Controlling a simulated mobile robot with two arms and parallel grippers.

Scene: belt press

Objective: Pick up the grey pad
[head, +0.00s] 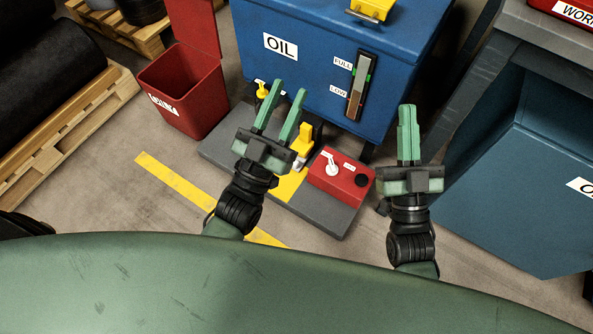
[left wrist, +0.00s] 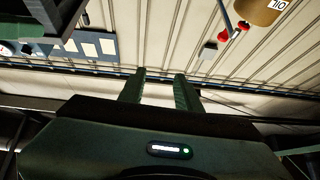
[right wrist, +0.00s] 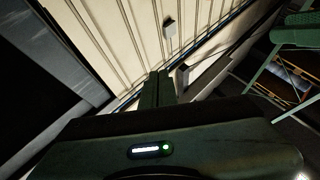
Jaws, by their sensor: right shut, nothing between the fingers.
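I cannot make out a grey pad for certain in any view. My left gripper (head: 290,88) is open and empty, its two green fingers apart in front of the blue oil tank; they also show apart in the left wrist view (left wrist: 160,73). My right gripper (head: 408,107) is shut with nothing in it, to the right of the oil tank and left of the teal cabinet; its fingers show together in the right wrist view (right wrist: 158,73).
The blue oil tank (head: 310,90) stands over a dark grey base (head: 330,217) bearing a red box (head: 340,180) with a white lever. A red bin (head: 183,90) and pallet (head: 75,130) are left. A teal cabinet (head: 520,190) is right. Floor is clear beside the yellow line (head: 190,187).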

